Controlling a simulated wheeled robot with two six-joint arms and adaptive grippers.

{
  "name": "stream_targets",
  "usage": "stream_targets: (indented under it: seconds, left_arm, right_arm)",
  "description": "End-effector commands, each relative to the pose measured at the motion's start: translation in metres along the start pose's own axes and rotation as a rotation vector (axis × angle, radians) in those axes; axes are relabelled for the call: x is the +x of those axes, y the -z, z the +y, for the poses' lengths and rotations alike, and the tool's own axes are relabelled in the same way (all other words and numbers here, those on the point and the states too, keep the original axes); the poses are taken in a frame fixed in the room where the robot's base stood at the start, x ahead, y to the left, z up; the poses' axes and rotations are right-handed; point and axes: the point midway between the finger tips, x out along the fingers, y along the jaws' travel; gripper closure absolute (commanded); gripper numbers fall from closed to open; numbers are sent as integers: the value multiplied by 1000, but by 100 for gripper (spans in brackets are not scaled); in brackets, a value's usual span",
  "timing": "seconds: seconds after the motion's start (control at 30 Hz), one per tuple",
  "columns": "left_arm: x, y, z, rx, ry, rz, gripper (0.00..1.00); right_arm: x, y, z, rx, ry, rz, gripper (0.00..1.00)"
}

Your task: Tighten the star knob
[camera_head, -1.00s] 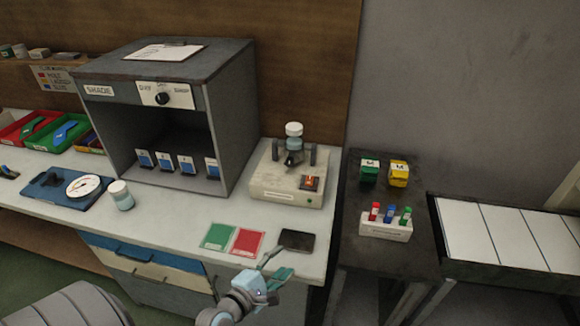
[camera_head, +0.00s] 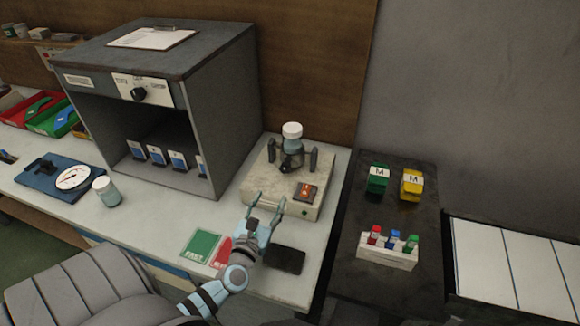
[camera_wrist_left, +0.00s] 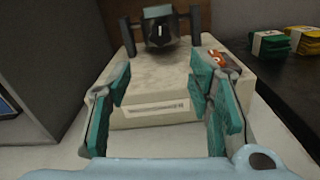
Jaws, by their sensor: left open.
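A beige machine (camera_head: 262,190) stands on the bench with a clamp of dark posts around a white-capped jar (camera_head: 292,139). A dark knob (camera_head: 291,161), which looks like the star knob, sits low at the front of the clamp. My left gripper (camera_head: 268,202) is open and empty in front of the machine. Its teal fingers (camera_wrist_left: 165,95) are spread and point toward the machine's front, short of the knob. My right gripper is not in view.
An orange-lit switch (camera_head: 305,191) is on the machine's right front. A grey shade cabinet (camera_head: 228,120) stands close on the left. Green and red cards (camera_head: 200,246) and a dark flat device (camera_head: 285,259) lie below the gripper. A dark side table (camera_head: 345,290) is at right.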

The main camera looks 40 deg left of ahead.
Motion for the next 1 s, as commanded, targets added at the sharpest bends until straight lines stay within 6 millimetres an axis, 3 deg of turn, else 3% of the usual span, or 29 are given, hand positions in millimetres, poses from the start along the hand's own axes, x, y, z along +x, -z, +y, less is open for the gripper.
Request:
stream_targets:
  seconds: [0.3, 0.5, 0.87, 1.0]
  left_arm:
    - [87, 0, -4, 2, 6, -4, 53]
    - [122, 1, -3, 2, 5, -1, 53]
    - [131, -1, -2, 3, 5, 0, 53]
    - [131, -1, -2, 3, 5, 0, 75]
  right_arm:
    - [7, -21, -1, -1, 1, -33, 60]
    - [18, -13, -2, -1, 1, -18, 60]
    - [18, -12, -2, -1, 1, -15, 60]
    - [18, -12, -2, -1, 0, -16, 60]
